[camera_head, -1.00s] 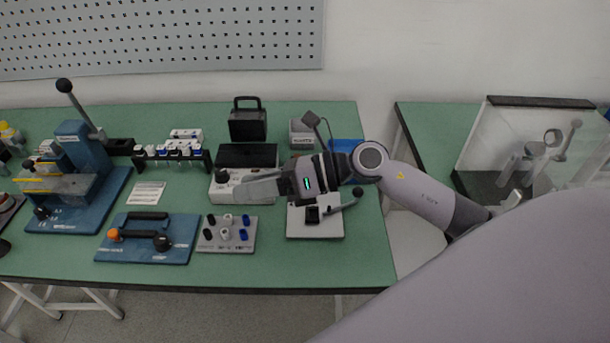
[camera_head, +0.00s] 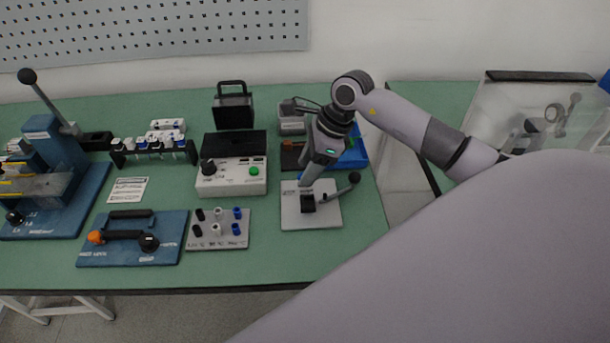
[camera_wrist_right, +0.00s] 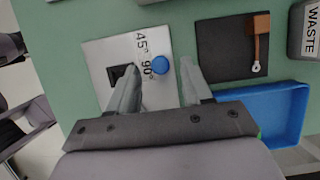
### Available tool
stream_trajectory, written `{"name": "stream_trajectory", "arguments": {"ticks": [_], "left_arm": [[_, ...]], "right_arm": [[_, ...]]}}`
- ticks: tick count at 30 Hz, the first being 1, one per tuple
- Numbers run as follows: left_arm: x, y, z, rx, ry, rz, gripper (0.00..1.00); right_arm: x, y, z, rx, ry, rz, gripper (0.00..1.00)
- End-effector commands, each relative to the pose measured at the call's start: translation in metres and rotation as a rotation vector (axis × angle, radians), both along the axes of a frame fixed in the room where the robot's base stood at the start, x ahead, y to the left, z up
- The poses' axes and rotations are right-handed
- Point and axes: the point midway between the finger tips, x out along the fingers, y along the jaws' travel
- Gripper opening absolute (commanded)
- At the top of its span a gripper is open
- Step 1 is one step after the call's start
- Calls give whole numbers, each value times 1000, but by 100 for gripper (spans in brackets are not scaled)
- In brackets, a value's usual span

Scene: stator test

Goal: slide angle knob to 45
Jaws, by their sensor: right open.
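In the right wrist view, a pale plate (camera_wrist_right: 105,55) carries printed marks 45° and 90°, a dark square recess or block (camera_wrist_right: 121,76) and a round blue knob (camera_wrist_right: 161,66). The knob sits beside the 90° mark. My right gripper (camera_wrist_right: 162,70) is open, with one finger on each side of the knob; I cannot tell whether they touch it. In the head view, the plate (camera_head: 325,216) lies near the table's right end, and my right gripper (camera_head: 306,184) points down over its back edge. The blue knob is hidden there. My left gripper is not in view.
A lever with a black ball (camera_head: 354,178) stands at the plate's right. Behind are a blue tray (camera_head: 352,159), a grey WASTE bin (camera_head: 291,123) and a black mat (camera_wrist_right: 222,42) holding an orange-handled tool (camera_wrist_right: 258,35). A control box (camera_head: 231,183) and a connector board (camera_head: 218,240) stand left.

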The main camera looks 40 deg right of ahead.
Motion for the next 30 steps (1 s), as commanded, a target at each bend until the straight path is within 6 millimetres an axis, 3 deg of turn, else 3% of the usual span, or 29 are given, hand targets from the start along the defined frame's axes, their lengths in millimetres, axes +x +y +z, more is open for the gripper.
{"name": "stream_trajectory", "arguments": {"ticks": [4, 14, 15, 19, 20, 25, 30], "left_arm": [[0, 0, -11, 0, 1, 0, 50], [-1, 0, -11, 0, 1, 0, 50], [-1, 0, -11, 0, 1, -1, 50], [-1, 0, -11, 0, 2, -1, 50], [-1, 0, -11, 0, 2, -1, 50], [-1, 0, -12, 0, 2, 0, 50], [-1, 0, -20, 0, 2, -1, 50]], "right_arm": [[3, 5, -15, 2, -1, -1, 49], [4, 6, -17, 1, -1, -1, 49], [4, 6, -17, 1, -1, -1, 46], [4, 6, -17, 1, -1, -1, 4], [4, 6, -17, 1, -1, -1, 0], [5, 8, -18, 1, -2, 0, 0], [14, 22, -19, 3, -2, 1, 0]]}}
